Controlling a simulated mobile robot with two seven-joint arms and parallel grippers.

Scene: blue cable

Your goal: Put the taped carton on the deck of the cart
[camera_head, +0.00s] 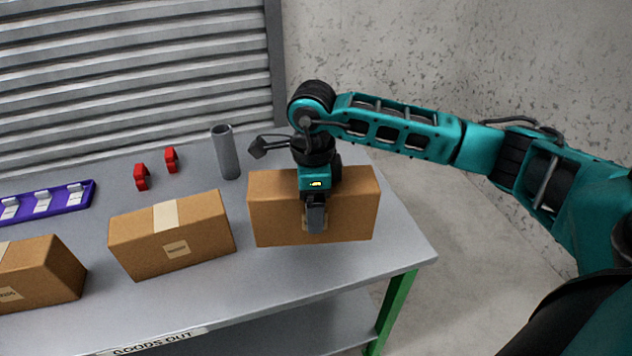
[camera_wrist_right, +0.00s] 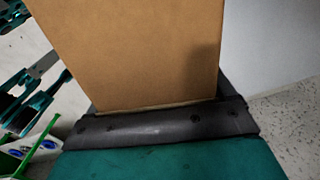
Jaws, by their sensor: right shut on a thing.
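My right gripper (camera_head: 316,215) is shut on a brown carton (camera_head: 352,209) at the right end of the bench, gripping it at mid-length from above. The gripper covers the middle of its front and top, so I cannot tell whether it bears tape. A pale label edge shows beside the finger. I cannot tell whether its underside touches the bench. In the right wrist view its plain brown face (camera_wrist_right: 135,50) rises from the jaw. A second carton (camera_head: 205,225) with a pale tape strip stands to its left. My left gripper is out of view. No cart is clearly identifiable.
The grey bench (camera_head: 270,290) has a "GOODS OUT" label and green legs. Another carton (camera_head: 50,262) stands at far left. Behind are a grey tube (camera_head: 226,152), two red items (camera_head: 141,177) and a purple rack (camera_head: 75,200). Concrete floor is open at right.

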